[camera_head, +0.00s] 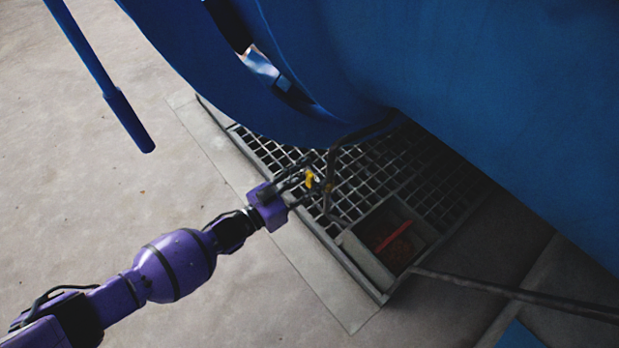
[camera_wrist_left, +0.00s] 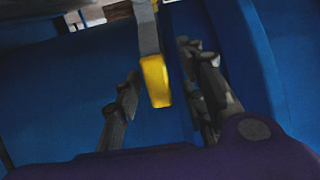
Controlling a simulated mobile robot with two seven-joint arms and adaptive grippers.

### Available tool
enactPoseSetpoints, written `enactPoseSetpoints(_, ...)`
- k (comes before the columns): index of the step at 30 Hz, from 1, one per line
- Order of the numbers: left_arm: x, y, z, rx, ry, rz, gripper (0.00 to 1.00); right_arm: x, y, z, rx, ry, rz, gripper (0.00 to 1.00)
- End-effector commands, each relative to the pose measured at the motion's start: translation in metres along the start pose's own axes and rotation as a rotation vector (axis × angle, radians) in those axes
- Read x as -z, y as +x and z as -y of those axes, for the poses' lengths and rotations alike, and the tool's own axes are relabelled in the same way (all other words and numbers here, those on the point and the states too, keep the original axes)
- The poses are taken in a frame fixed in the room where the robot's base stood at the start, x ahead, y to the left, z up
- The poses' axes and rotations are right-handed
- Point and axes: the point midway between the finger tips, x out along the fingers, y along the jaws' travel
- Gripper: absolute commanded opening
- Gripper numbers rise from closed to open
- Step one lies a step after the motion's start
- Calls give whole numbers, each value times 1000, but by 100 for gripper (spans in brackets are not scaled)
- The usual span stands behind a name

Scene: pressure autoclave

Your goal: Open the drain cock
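The drain cock's yellow lever (camera_head: 310,178) shows under the blue autoclave vessel (camera_head: 480,90), above the floor grating. In the left wrist view the yellow-tipped lever (camera_wrist_left: 156,82) hangs from a grey bar, between my fingers. My left gripper (camera_head: 305,181) reaches in from the left with its fingers spread on either side of the lever. In the left wrist view my left gripper (camera_wrist_left: 160,68) is open, with a gap visible on both sides of the lever. The valve body of the cock is hard to make out. My right gripper is not in view.
A metal grating (camera_head: 375,165) covers a floor pit under the vessel. A red part (camera_head: 393,238) sits in an opening at the grating's near corner. A dark pipe (camera_head: 520,292) runs to the right. A blue bar (camera_head: 100,75) hangs at upper left. The concrete floor at left is clear.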

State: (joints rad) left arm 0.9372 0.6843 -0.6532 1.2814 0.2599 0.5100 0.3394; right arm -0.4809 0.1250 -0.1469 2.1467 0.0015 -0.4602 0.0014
Motion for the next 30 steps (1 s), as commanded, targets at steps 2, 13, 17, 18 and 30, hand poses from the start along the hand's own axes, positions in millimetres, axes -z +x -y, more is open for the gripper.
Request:
enactPoseSetpoints(2, 0, 0, 0, -1, 1, -1, 38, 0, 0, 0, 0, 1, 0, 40)
enactPoseSetpoints(13, -1, -41, 0, 0, 2, 3, 38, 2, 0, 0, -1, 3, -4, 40)
enactPoseSetpoints(17, -1, -70, 0, 1, 1, 3, 38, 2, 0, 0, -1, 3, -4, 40)
enactPoseSetpoints(18, -1, -78, 0, 0, 0, 3, 38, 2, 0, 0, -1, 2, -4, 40)
enactPoseSetpoints(30, 0, -120, 0, 0, 0, 0, 38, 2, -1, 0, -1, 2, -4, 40)
